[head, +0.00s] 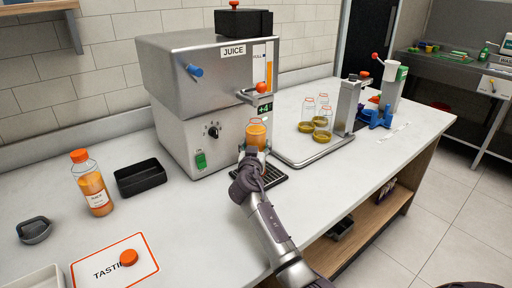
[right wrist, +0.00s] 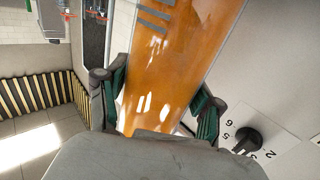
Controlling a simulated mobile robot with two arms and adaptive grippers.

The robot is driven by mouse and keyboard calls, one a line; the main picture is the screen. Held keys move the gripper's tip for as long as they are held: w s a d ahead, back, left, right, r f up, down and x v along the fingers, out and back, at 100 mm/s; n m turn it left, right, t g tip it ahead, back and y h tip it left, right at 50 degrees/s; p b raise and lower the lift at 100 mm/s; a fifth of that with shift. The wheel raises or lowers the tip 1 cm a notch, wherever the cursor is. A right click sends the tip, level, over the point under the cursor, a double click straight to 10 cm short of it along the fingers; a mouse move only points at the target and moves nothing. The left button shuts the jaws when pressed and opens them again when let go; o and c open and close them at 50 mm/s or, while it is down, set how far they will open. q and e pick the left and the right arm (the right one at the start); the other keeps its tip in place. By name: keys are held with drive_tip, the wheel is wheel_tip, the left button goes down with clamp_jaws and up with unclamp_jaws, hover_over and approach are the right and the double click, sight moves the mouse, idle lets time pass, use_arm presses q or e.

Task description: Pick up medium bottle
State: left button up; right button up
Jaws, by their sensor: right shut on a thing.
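A clear bottle of orange juice (head: 257,134) stands under the juicer's spout, over the black drip tray. My right gripper (head: 252,151) reaches in from the front and is shut on this bottle. In the right wrist view the same bottle (right wrist: 175,65) fills the middle, with one green-padded finger against each side. The wrist hides its lower part in the head view. Another bottle of juice with an orange cap (head: 92,185) stands at the left. Which bottle is the medium one by size I cannot tell for sure. My left gripper is not in view.
The steel juicer (head: 180,125) stands close behind the held bottle. Small clear bottles and yellowish lids (head: 306,127) sit on a metal tray (head: 310,156) to the right. A black bin (head: 140,178) and a tasting card (head: 115,262) lie left. The front counter is mostly clear.

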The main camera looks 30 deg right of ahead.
drive_tip(key=shift+r, duration=0.6)
drive_tip(key=shift+s+r, duration=0.15)
drive_tip(key=shift+s, duration=0.05)
drive_tip(key=s+d, duration=0.1)
drive_tip(key=s, duration=1.6)
drive_tip(key=shift+s+d, duration=0.25)
drive_tip(key=shift+s, duration=0.05)
